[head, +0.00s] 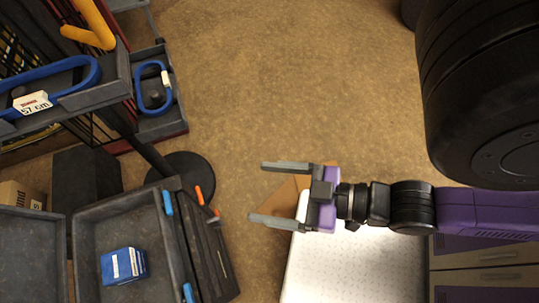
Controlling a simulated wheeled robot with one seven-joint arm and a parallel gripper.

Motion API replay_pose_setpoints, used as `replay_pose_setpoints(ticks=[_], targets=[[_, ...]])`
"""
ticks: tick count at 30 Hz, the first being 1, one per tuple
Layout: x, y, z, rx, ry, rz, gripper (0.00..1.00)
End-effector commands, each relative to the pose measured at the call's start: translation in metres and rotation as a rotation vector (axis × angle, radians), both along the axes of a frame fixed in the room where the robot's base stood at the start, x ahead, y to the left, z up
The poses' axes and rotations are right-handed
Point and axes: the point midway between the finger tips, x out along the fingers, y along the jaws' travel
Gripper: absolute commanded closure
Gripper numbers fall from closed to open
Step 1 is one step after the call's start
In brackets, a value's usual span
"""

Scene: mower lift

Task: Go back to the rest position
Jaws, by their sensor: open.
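My gripper (284,195) is in the head view, near the middle, with its two grey fingers spread apart and pointing left. Nothing is between the fingers. It is above the brown floor and the corner of a white speckled surface (350,270). My purple and black arm reaches in from the right edge. The gripper is apart from the open case and the shelf on the left.
An open dark case (108,213) at lower left holds a blue box (123,266). A shelf (110,85) at upper left carries blue loops (153,88). A round black base (180,178) stands between them. The brown floor (280,80) is clear at top middle.

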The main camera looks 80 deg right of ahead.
Motion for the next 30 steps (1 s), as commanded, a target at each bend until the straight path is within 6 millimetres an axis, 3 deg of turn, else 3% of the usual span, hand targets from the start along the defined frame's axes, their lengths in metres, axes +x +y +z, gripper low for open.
replay_pose_setpoints(ticks=[13, 22, 30], targets=[[-0.005, 0.0, 0.011, 0.003, -0.006, -0.007, 0.17], [-0.005, 0.0, 0.055, 0.002, -0.005, -0.007, 0.17], [-0.005, 0.0, 0.053, 0.002, -0.005, -0.007, 0.17]])
